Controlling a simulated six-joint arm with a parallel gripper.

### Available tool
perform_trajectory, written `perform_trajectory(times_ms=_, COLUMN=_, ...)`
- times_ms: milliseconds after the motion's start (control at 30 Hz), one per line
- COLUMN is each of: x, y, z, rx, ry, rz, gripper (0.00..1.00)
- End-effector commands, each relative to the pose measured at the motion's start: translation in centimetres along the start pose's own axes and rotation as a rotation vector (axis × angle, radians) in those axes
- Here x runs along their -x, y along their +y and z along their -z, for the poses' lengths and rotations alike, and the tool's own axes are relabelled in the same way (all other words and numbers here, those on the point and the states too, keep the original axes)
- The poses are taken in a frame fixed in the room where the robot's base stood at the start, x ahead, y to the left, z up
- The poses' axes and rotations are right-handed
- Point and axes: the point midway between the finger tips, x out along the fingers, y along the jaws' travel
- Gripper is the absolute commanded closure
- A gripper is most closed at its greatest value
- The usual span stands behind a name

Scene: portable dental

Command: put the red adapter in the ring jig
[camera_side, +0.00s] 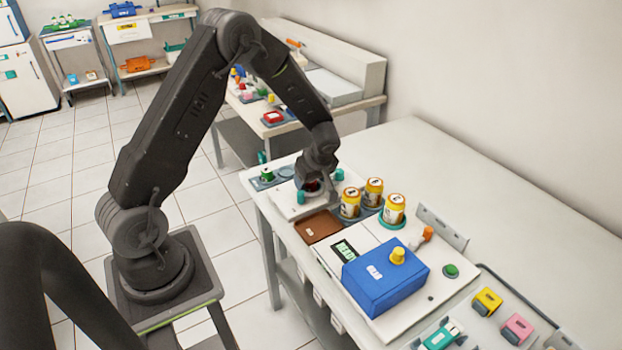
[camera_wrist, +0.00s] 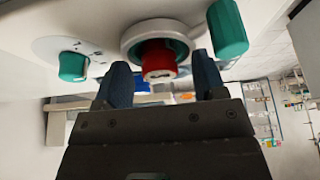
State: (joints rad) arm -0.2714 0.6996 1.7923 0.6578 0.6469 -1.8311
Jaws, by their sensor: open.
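The red adapter (camera_wrist: 158,58) shows in the wrist view within the outline of a pale grey ring (camera_wrist: 130,38), which I take to be the ring jig, on a white panel. How deep it sits in the ring cannot be told. My gripper (camera_wrist: 163,76) is open, with one dark finger on each side of the adapter and a visible gap to each. In the side view my gripper (camera_side: 313,184) is low over the white panel (camera_side: 287,206), and only a bit of dark red shows there; the ring is mostly hidden by the wrist.
Two teal knobs flank the ring, a smaller one (camera_wrist: 74,66) and a larger one (camera_wrist: 227,28). Close by are several yellow-labelled cans (camera_side: 350,203) and a brown tray (camera_side: 317,227). A blue box (camera_side: 385,278) stands nearer. The table's back right (camera_side: 480,180) is clear.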

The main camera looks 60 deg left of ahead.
Motion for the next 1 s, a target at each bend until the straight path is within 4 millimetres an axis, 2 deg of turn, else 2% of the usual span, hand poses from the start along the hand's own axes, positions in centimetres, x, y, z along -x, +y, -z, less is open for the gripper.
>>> perform_trajectory(times_ms=133, x=0.4, y=0.0, z=0.0, rx=0.0, ry=0.0, rz=-0.001, gripper=0.36)
perform_trajectory(times_ms=267, x=2.0, y=0.1, z=0.0, rx=0.0, ry=0.001, rz=-0.003, gripper=0.36)
perform_trajectory(times_ms=700, x=11.3, y=0.0, z=0.0, rx=-0.001, ry=0.001, rz=-0.004, gripper=0.36)
perform_trajectory(times_ms=1000, x=14.4, y=-0.2, z=0.0, rx=-0.021, ry=-0.004, rz=-0.01, gripper=0.36)
